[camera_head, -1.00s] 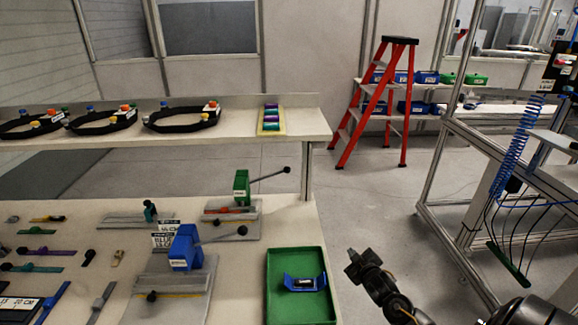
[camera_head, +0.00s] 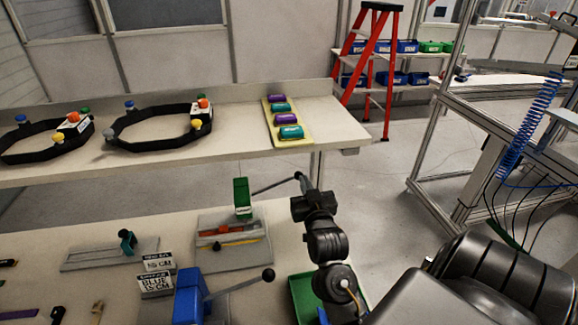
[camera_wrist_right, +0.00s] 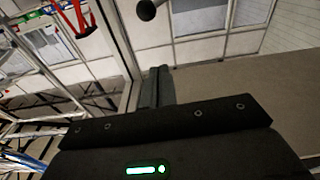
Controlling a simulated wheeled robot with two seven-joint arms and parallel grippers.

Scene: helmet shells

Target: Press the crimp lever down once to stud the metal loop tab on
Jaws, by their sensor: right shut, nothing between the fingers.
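A green crimp press (camera_head: 241,198) stands on a grey base plate (camera_head: 262,250) on the bench. Its thin lever (camera_head: 272,186) slants up to the right, towards a dark ball knob beside my right gripper. A red strip (camera_head: 220,231) lies on the plate in front of the press. My right gripper (camera_head: 303,184) is shut and empty at the lever's outer end; I cannot tell if it touches. In the right wrist view the dark knob (camera_wrist_right: 146,10) shows beyond the shut fingers (camera_wrist_right: 156,85), apart from them in the picture. I cannot make out a metal loop tab. My left gripper is not in view.
A blue press (camera_head: 188,297) with its own lever knob (camera_head: 268,275) stands nearer. A green tray (camera_head: 303,298) is partly hidden by my right arm. Behind is a shelf (camera_head: 240,152) with black headbands (camera_head: 160,138) and a rack of coloured pieces (camera_head: 290,131).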

